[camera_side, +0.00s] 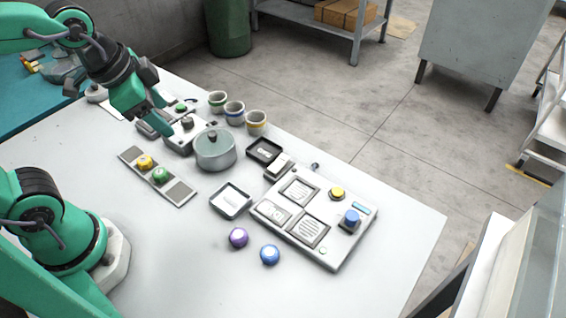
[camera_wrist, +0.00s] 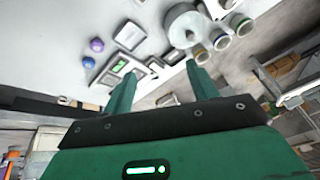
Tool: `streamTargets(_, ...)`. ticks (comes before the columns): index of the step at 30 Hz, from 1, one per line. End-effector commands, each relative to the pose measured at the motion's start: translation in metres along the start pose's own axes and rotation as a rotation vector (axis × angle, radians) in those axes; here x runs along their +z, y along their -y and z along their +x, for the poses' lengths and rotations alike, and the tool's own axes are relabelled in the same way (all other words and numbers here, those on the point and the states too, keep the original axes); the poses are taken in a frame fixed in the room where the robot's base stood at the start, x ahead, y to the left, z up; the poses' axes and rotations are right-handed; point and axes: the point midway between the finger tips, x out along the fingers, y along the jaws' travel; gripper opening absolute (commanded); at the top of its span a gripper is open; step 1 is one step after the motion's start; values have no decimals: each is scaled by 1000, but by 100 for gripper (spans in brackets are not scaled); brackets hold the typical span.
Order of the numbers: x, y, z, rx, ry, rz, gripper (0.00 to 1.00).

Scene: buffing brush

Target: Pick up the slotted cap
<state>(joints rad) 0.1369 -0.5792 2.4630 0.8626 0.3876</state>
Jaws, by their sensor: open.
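I cannot tell which piece is the slotted cap; no slot is clear at this size. In the side view, small round pieces include a yellow one (camera_side: 145,162) and a green one (camera_side: 160,175) on a grey strip, and a purple one (camera_side: 238,237) and a blue one (camera_side: 269,254) on the table. The purple (camera_wrist: 97,45) and blue (camera_wrist: 89,62) pieces also show in the wrist view. My gripper (camera_side: 160,128) is above the table's far left part, near a grey box with a dark knob (camera_side: 187,123). In the wrist view its fingers (camera_wrist: 160,74) stand apart with nothing between them.
A lidded grey pot (camera_side: 215,152) stands right of my gripper, with three banded cups (camera_side: 235,112) behind it. A panel (camera_side: 333,252) with a yellow knob (camera_side: 337,193) and a blue knob (camera_side: 351,217) lies to the right. The white table's front is mostly clear.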

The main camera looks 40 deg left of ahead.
Motion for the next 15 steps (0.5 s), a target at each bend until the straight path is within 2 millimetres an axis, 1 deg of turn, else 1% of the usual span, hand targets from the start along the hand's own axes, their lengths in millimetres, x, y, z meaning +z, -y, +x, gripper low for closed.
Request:
streamTargets(1,-5,-6,7,19,16,90,58)
streamTargets(6,-18,-26,27,76,50,412,58)
streamTargets(15,-33,-68,64,191,85,981,58)
